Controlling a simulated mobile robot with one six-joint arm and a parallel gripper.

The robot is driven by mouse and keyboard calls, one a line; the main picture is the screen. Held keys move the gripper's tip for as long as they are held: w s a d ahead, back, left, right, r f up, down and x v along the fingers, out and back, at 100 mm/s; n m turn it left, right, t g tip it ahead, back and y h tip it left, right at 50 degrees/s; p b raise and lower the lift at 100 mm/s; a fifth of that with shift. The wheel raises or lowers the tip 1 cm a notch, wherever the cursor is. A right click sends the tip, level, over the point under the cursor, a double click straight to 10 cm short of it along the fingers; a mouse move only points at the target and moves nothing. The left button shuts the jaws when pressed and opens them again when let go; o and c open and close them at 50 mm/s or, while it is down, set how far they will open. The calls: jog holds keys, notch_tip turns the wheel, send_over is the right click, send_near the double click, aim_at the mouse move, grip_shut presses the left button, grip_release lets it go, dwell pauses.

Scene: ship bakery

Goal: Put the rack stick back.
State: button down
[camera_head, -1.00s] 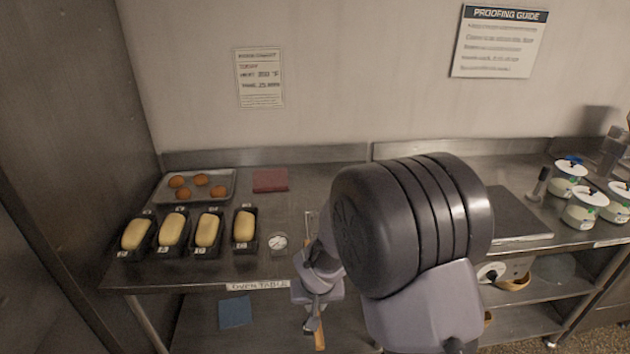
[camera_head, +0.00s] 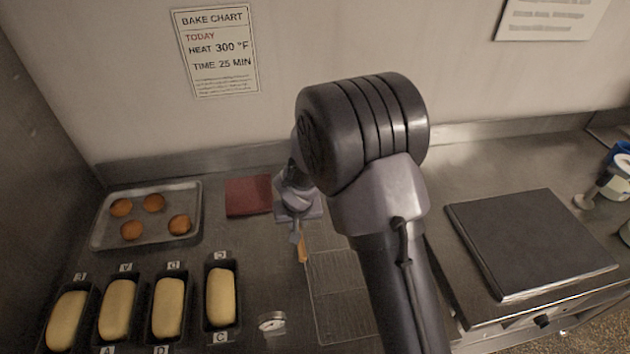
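The rack stick (camera_head: 303,250), a short orange-brown wooden piece, points down from my gripper (camera_head: 296,234). My gripper looks shut on its upper end, which the fingers hide. The gripper and stick are over the steel counter, at the upper left corner of a wire cooling rack (camera_head: 343,303). I cannot tell whether the stick's lower end touches the counter or hangs above it. My arm hides part of the rack's right side.
Several lettered loaf pans (camera_head: 208,325) with dough stand at the lower left, near a round dial (camera_head: 271,322). Behind them are a bun tray (camera_head: 100,230) and a folded red cloth (camera_head: 248,196). A dark flat plate (camera_head: 530,241) lies right. A bake chart (camera_head: 216,50) hangs on the wall.

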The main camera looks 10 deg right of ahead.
jog(key=w+d, duration=0.2)
jog(key=d, duration=0.1)
jog(key=w+d, duration=0.2)
jog(key=w, duration=0.1)
jog(key=w+d+f, duration=0.1)
jog(key=w+d, duration=0.1)
jog(key=d, duration=0.1)
jog(key=shift+w+d+f, duration=0.1)
jog(key=shift+w+d, duration=0.2)
jog(key=shift+w, duration=0.05)
jog(key=shift+w+f, duration=0.1)
jog(key=shift+f, duration=1.6)
jog(key=shift+f, duration=0.1)
jog(key=c, duration=1.3)
grip_release()
jog(key=shift+c, duration=0.2)
